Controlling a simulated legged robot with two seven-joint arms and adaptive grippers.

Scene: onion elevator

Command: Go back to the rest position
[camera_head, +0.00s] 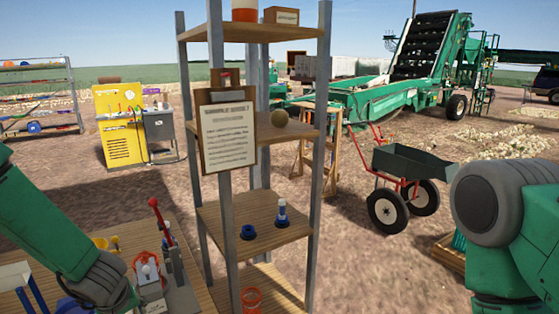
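My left arm comes in from the left and reaches down to the bottom edge, over the wooden bench at lower left. Its green link and dark grey joint show, but no gripper fingers are visible. My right arm fills the lower right corner with a large grey joint and green links. Its gripper is also outside the picture. I cannot see either gripper's fingers or whether they hold anything.
A shelf rack (285,239) stands close in front, with a clipboard (228,134) on its post. The wooden bench (151,224) at lower left holds a red-handled tool (160,222). A wheelbarrow (408,164) and green elevator (385,100) stand beyond. Open dirt lies between.

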